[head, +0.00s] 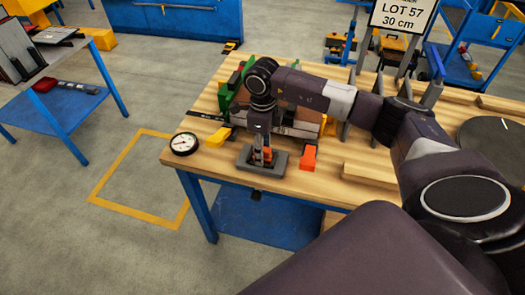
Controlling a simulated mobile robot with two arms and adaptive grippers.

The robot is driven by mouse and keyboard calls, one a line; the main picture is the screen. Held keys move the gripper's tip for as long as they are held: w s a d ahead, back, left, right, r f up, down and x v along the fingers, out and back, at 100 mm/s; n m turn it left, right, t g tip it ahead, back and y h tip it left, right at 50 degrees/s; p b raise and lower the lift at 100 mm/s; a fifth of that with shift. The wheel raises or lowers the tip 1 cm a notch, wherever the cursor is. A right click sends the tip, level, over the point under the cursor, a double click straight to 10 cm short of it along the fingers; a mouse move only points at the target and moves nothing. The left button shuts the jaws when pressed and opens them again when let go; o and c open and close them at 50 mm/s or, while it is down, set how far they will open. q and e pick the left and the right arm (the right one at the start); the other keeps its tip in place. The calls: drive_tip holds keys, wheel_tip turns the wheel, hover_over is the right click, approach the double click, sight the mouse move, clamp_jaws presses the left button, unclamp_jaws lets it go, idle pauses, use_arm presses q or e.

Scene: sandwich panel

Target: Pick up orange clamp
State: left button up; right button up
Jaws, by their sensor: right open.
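My right gripper (262,151) points down at the front of the wooden workbench, low over a dark grey block (250,161). It is open. A small orange-red piece (267,156) shows at its fingertips; I cannot tell whether the fingers touch it or whether it is part of the clamp. Another orange piece (308,158), which looks like a clamp, stands just right of the block near the front edge, apart from the gripper. My left gripper is not in view.
The workbench (215,163) carries a round gauge (184,144) at its left corner and a yellow piece (219,137) beside it. A panel assembly with green parts (224,97) stands behind my gripper, partly hidden by my arm. A dark round disc (495,140) lies at the right.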

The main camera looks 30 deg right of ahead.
drive_tip(key=shift+f, duration=0.2)
clamp_jaws()
drive_tip(key=shift+r, duration=0.1)
wheel_tip(320, 180, up, 25)
drive_tip(key=p, duration=0.1)
drive_tip(key=shift+p, duration=0.35)
idle(0.6)
